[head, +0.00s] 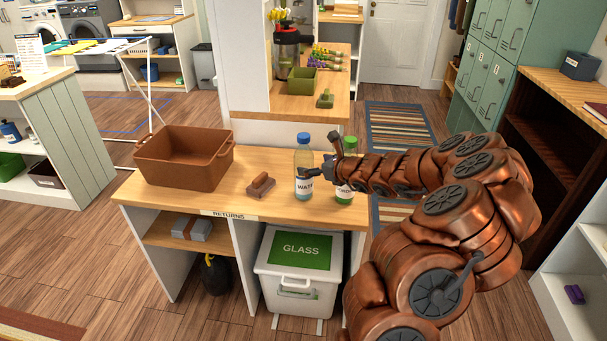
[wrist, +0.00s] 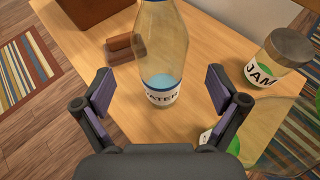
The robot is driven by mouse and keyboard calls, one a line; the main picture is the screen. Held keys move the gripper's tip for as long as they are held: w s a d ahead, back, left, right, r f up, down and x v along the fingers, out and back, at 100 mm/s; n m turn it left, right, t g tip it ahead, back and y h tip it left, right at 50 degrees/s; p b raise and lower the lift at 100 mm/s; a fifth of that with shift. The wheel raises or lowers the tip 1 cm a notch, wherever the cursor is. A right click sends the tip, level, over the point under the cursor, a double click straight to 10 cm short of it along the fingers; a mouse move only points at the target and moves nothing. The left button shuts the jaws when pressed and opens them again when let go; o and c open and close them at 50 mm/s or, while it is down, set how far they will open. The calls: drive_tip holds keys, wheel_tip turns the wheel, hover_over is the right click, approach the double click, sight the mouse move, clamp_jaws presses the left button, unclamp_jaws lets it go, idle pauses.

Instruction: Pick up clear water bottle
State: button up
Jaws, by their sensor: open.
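The clear water bottle (head: 303,160) has a blue cap and a white label reading WATER. It stands upright on the wooden counter marked RETURNS (head: 215,180). In the wrist view the bottle (wrist: 161,50) stands between and just beyond my open fingers, its top cut off by the frame edge. My gripper (wrist: 160,90) is open, with a finger on either side of the bottle and gaps showing on both sides. In the head view my gripper (head: 322,159) is right beside the bottle, one dark fingertip near its label.
A green-capped bottle (head: 349,146) stands close on the right, partly behind my gripper. A jar labelled JAM (wrist: 277,60) is to the right in the wrist view. A brown block-like item (head: 261,185) and brown crate (head: 183,158) sit left. A GLASS bin (head: 299,278) is below.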

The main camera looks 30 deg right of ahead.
sight(309, 154)
drive_tip(key=shift+p+x, duration=0.4)
drive_tip(key=shift+x, duration=2.4)
drive_tip(key=c, duration=1.4)
drive_tip(key=shift+r, duration=0.1)
drive_tip(key=shift+r, duration=1.75)
drive_tip(key=s+b, duration=0.1)
drive_tip(key=s, duration=0.4)
drive_tip(key=s+a+r, duration=0.1)
drive_tip(key=s, duration=0.4)
drive_tip(key=s+b, duration=0.1)
drive_tip(key=s, duration=0.5)
drive_tip(key=shift+a+r+b, duration=0.15)
drive_tip(key=shift+a+b, duration=0.05)
drive_tip(key=shift+b, duration=0.15)
